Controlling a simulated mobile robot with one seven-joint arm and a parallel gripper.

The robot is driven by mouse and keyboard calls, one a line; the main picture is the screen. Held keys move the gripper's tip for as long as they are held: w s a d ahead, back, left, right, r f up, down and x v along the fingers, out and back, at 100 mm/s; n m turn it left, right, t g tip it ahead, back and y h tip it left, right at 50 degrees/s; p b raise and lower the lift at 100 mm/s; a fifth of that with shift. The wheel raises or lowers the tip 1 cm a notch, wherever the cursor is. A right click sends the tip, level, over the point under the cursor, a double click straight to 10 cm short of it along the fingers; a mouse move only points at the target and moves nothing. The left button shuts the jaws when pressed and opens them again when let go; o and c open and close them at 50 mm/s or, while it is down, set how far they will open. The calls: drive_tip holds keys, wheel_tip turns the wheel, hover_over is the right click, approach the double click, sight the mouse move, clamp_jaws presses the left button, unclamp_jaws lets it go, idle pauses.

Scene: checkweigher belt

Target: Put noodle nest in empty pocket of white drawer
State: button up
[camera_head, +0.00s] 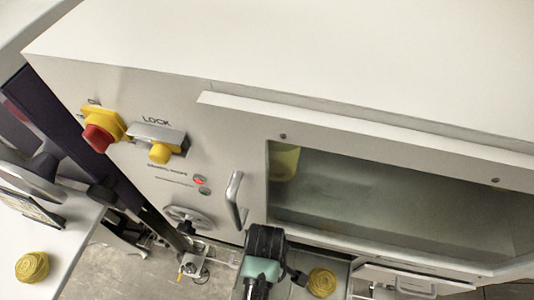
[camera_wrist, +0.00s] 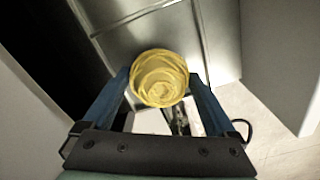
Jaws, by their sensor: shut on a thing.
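A yellow noodle nest (camera_head: 321,282) is at the bottom of the head view, at the end of my gripper (camera_head: 303,279). In the wrist view the nest (camera_wrist: 160,80) sits between the two blue fingers of my gripper (camera_wrist: 159,76), which is shut on it. A metal surface with ridges shows behind it; I cannot tell the gap to it. A second noodle nest (camera_head: 32,267) lies on a white surface at the far left. A white drawer-like front (camera_head: 415,277) shows at the lower right of the head view; no empty pocket can be made out.
A large white machine cabinet (camera_head: 300,60) with a window (camera_head: 390,200) fills the head view. A door handle (camera_head: 235,200) sticks out close to my arm. A red stop button (camera_head: 98,138) and a yellow lock knob (camera_head: 160,153) are at the upper left.

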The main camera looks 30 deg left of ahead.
drive_tip(key=shift+f, duration=0.75)
drive_tip(key=shift+w+d+f, duration=0.1)
drive_tip(key=shift+w+f, duration=0.05)
drive_tip(key=shift+f, duration=0.15)
drive_tip(key=shift+f, duration=0.15)
drive_tip(key=o, duration=1.1)
